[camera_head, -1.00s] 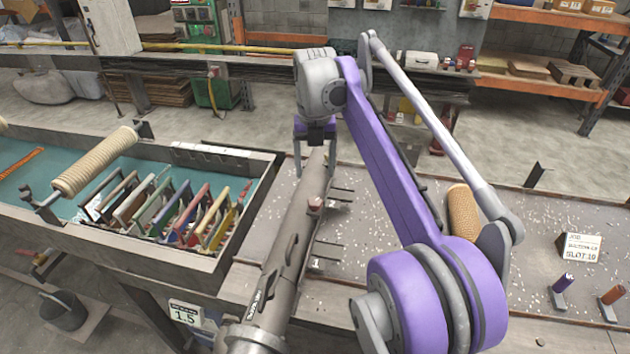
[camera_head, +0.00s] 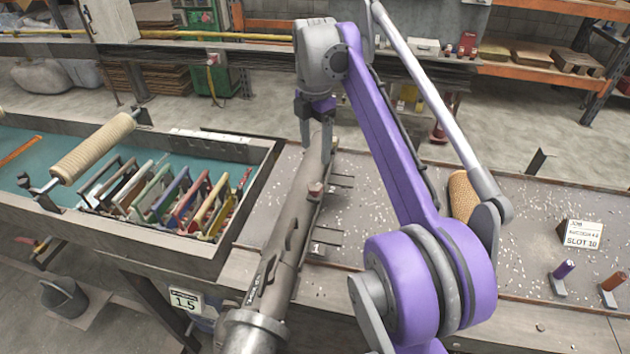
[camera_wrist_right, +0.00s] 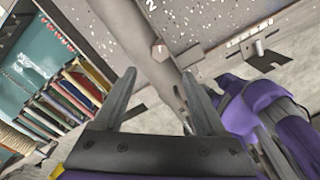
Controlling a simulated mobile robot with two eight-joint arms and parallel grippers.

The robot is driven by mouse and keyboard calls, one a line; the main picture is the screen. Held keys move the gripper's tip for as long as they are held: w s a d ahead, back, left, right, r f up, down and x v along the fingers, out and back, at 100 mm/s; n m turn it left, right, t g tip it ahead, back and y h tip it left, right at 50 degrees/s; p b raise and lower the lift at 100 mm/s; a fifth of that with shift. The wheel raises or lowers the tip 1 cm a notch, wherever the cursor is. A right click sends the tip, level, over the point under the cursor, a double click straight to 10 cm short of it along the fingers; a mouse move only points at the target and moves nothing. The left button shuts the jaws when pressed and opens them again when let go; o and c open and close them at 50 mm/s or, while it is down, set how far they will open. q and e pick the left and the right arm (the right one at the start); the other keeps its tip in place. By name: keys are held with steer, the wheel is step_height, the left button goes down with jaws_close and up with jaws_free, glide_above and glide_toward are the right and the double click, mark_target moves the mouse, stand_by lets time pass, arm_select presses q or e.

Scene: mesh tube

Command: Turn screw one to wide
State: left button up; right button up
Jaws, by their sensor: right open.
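A long grey tube (camera_head: 285,225) lies on the work bench, running away from me. A small reddish hex-headed screw (camera_head: 316,189) sits on its right side, beyond a bench label "1" (camera_head: 317,248). In the right wrist view a similar reddish hex head (camera_wrist_right: 159,49) shows on the tube (camera_wrist_right: 140,30). My right gripper (camera_head: 316,152) is over the tube's far end, past the screw and apart from it. In the right wrist view its two fingers (camera_wrist_right: 157,105) are spread, with nothing held between them. My left gripper is out of view.
A teal-lined tray (camera_head: 255,190) with several coloured frames (camera_head: 165,195) and a mesh roll (camera_head: 95,148) stands left. A perforated tan tube (camera_head: 462,195) lies right of my arm. A sign reading "SLOT 10" (camera_head: 582,235) and small pegs (camera_head: 562,270) stand farther right.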

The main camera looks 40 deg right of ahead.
mark_target(315, 186)
step_height(315, 186, down, 10)
steer(key=n+b, duration=0.2)
steer(key=n, duration=0.7)
steer(key=n+b, duration=0.3)
steer(key=n, duration=0.7)
steer(key=n+b, duration=0.2)
steer(key=n, duration=0.7)
steer(key=shift+a+r, duration=0.1)
steer(key=shift+r, duration=0.15)
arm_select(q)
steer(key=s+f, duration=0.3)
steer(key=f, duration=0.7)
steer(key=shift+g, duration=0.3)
arm_select(e)
steer(key=shift+f, duration=0.7)
